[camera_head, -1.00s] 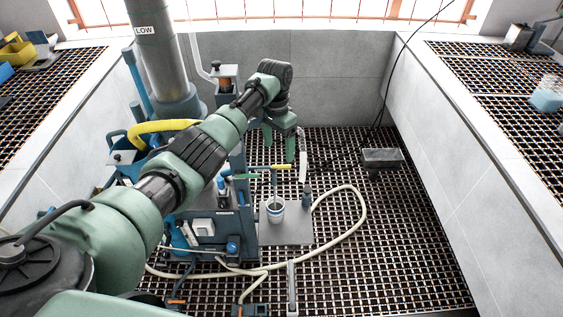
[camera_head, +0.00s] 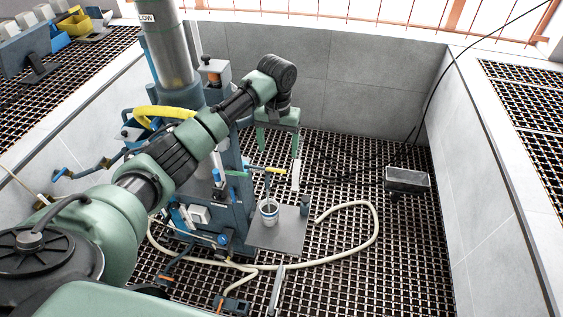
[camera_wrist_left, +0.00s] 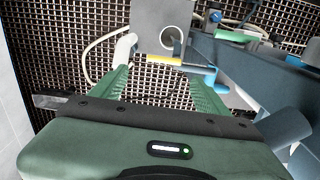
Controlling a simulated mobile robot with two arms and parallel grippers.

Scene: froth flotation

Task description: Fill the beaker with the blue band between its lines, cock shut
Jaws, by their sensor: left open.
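The beaker with the blue band (camera_head: 268,214) stands upright on a grey plate (camera_head: 285,238) beside the blue machine. A yellow handle (camera_head: 276,170), apparently the cock's, is above it. A thin dark line, stream or pipe, runs down from there into the beaker; the level and lines are too small to read. My left gripper (camera_head: 279,148) is open, fingers down, above the yellow handle. In the left wrist view, the handle (camera_wrist_left: 164,61) lies across the gap beyond the fingertips, apart from them. The beaker's round rim (camera_wrist_left: 171,41) shows behind it. My right gripper is not in view.
The blue machine (camera_head: 233,195) with its column stands left of the plate. A small dark bottle (camera_head: 304,207) stands at the plate's right edge. A pale hose (camera_head: 370,235) loops over the grating. A grey box (camera_head: 407,180) lies at right, with free grating between.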

